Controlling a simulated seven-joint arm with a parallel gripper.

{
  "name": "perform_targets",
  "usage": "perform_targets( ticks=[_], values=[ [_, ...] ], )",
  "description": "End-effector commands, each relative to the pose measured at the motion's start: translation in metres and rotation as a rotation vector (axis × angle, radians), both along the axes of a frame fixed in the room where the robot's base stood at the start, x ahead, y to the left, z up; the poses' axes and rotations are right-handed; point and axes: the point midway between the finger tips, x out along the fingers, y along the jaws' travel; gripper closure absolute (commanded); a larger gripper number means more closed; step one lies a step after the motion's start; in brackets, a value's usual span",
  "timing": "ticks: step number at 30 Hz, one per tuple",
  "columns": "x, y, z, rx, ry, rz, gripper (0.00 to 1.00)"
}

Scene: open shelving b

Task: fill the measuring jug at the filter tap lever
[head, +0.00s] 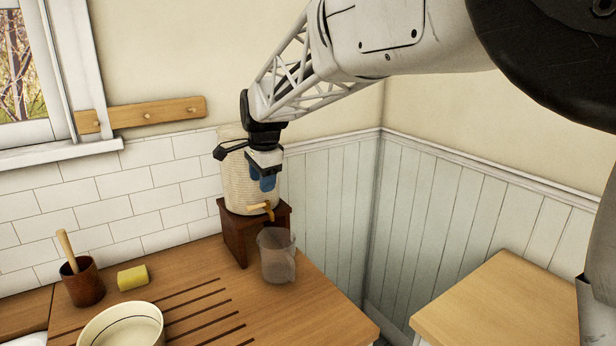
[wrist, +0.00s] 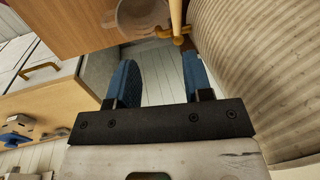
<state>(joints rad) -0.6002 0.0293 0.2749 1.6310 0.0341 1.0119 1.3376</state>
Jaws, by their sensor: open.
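The filter (head: 236,180) is a tall cream ribbed vessel on a dark wooden stand. Its brass-coloured tap with lever (head: 261,208) sticks out low at the front; it also shows in the wrist view (wrist: 180,38). The clear measuring jug (head: 276,256) stands upright on the counter below the tap. Only part of it shows in the wrist view (wrist: 142,14), and I cannot tell whether it holds water. My gripper (head: 265,184), with blue fingers, is open and empty in front of the filter, above the tap. In the wrist view the tap lies just beyond the fingertips, nearer the right finger.
A yellow sponge (head: 132,277), a brown pot with a wooden handle (head: 82,283) and a cream bowl (head: 122,325) stand left on the wooden counter (head: 200,262). Grooves run across the counter. A gap separates it from another wooden top (head: 510,300) at right.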

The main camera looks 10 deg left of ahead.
Motion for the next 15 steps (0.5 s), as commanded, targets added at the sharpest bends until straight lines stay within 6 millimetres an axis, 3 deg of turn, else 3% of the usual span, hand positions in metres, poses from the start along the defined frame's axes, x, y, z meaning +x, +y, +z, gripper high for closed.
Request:
perform_targets(
  ticks=[3,6,15],
  values=[
    [0.003,0.020,-0.003,0.006,0.006,-0.018,0.54],
    [0.005,0.028,-0.005,0.008,0.010,-0.028,0.54],
    [0.005,0.031,-0.005,0.010,0.010,-0.032,0.54]
  ],
)
